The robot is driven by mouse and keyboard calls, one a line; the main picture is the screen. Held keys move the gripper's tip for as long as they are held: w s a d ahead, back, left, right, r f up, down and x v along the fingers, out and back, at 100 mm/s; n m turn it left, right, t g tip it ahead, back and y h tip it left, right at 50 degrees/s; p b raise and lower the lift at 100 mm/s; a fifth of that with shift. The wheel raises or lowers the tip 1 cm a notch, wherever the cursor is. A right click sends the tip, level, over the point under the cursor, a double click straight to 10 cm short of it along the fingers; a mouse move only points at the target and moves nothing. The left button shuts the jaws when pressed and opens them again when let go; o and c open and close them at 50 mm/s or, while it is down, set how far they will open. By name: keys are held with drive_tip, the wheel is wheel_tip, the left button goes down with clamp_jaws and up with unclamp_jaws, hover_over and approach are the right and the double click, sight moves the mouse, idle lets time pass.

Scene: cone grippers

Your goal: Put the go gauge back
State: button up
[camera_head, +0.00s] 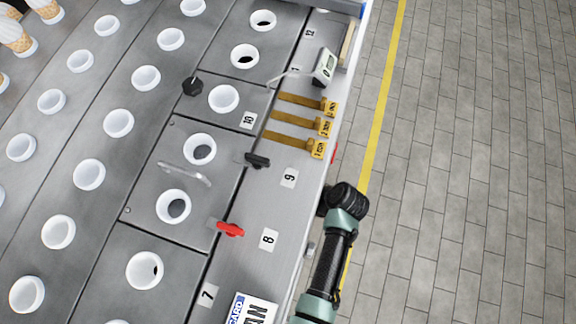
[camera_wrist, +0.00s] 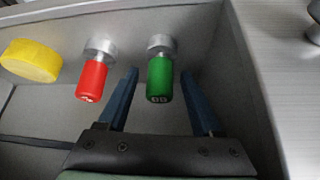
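In the wrist view a green gauge (camera_wrist: 160,80) with white lettering, which looks like "GO", has a silver metal collar at its far end. My gripper (camera_wrist: 159,72) is open, its blue fingers on either side of the green handle with a visible gap each side. A red gauge (camera_wrist: 91,80) with a similar collar is just left of my left finger. The far ends of both gauges meet a grey wall (camera_wrist: 215,25); how they are held is unclear. In the head view my wrist (camera_head: 346,200) is beside the bench's right edge, and the gripper and gauges are hidden.
A yellow round part (camera_wrist: 30,60) is left of the red gauge. A metal surface (camera_wrist: 290,90) borders the right. The bench (camera_head: 255,275) carries white cups, yellow-tagged strips (camera_head: 290,140), a red handle (camera_head: 230,229) and a black knob (camera_head: 257,160). The tiled floor (camera_head: 470,200) is clear.

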idle(0.5)
drive_tip(key=p+v, duration=0.5)
drive_tip(key=v, duration=0.1)
drive_tip(key=s+d+b, duration=0.2)
drive_tip(key=s+d, duration=0.3)
drive_tip(key=d, duration=0.5)
drive_tip(key=shift+s+f, duration=0.25)
drive_tip(key=shift+f, duration=0.05)
